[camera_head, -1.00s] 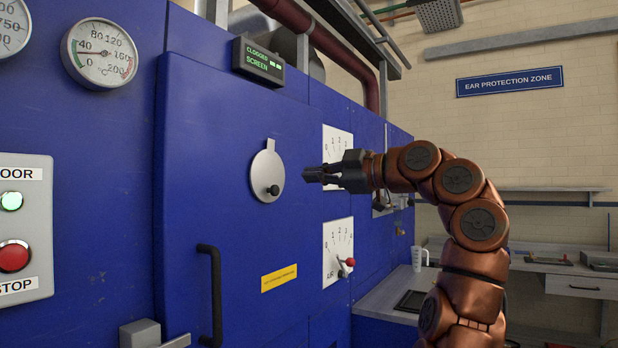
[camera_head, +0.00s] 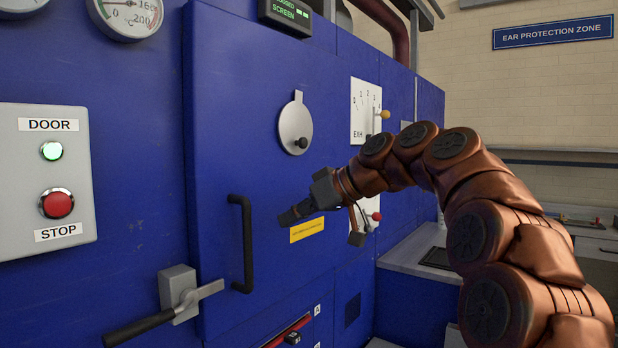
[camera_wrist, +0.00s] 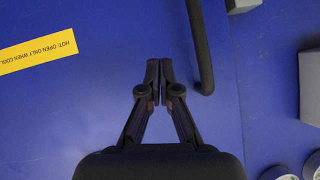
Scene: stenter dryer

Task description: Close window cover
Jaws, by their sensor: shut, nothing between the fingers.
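The window cover (camera_head: 295,124) is a round light-grey disc with a dark knob (camera_head: 301,143) at its lower right and a narrow tab at the top. It lies flat against the blue door (camera_head: 232,105), and any window behind it is hidden. My gripper (camera_head: 286,217) is below the cover, beside the yellow label (camera_head: 307,229) and right of the black door handle (camera_head: 243,243). In the wrist view my gripper (camera_wrist: 161,70) is shut and empty, with its tips close to the handle (camera_wrist: 200,50). The cover is not in the wrist view.
A door latch with a lever (camera_head: 178,294) sticks out at the lower left. The door and stop button panel (camera_head: 70,160) is at the left. Dials with knobs (camera_head: 366,112) are right of the door. A grey worktop (camera_head: 407,250) stands behind my arm.

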